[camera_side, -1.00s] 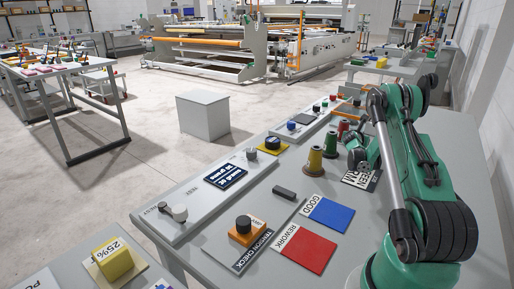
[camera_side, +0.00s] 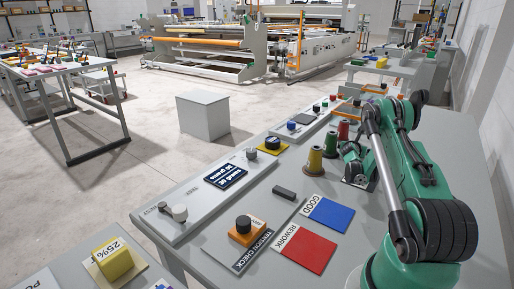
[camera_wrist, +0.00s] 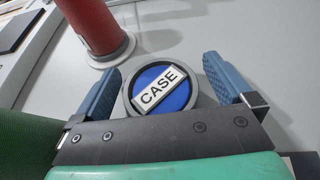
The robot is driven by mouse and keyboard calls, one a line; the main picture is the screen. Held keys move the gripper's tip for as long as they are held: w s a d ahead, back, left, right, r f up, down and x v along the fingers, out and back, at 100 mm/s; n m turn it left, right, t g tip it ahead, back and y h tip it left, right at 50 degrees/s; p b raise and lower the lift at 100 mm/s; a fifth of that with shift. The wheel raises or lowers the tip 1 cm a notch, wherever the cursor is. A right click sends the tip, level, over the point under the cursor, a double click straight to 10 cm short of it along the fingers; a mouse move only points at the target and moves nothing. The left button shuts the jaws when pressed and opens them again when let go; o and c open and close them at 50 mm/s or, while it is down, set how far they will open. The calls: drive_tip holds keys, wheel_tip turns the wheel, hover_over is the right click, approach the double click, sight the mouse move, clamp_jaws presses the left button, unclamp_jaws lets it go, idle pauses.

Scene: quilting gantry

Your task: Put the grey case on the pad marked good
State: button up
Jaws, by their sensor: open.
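The grey case (camera_wrist: 163,90) is a round piece with a grey rim, a blue top and a white CASE label. In the wrist view it lies on the grey table between the two blue fingers of my gripper (camera_wrist: 168,85). The fingers are open, one on each side, with gaps to the case. In the side view my gripper (camera_side: 354,172) is low beyond the pads, and I cannot make out the case there. The pad marked good (camera_side: 332,215) is blue with a white GOOD label, lies flat and is bare.
A red REWORK pad (camera_side: 306,249) lies beside the blue one. A tension check plate (camera_side: 228,250) with an orange knobbed block is to its left. A dark bar (camera_side: 284,193) lies nearby. A red spool (camera_wrist: 92,25) stands close to the case; an olive spool (camera_side: 315,162) stands left of my gripper.

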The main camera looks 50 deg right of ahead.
drive_tip(key=shift+r, duration=0.15)
drive_tip(key=v, duration=0.7)
drive_tip(key=shift+a+r, duration=0.15)
drive_tip(key=shift+a, duration=0.1)
drive_tip(key=shift+x, duration=4.05)
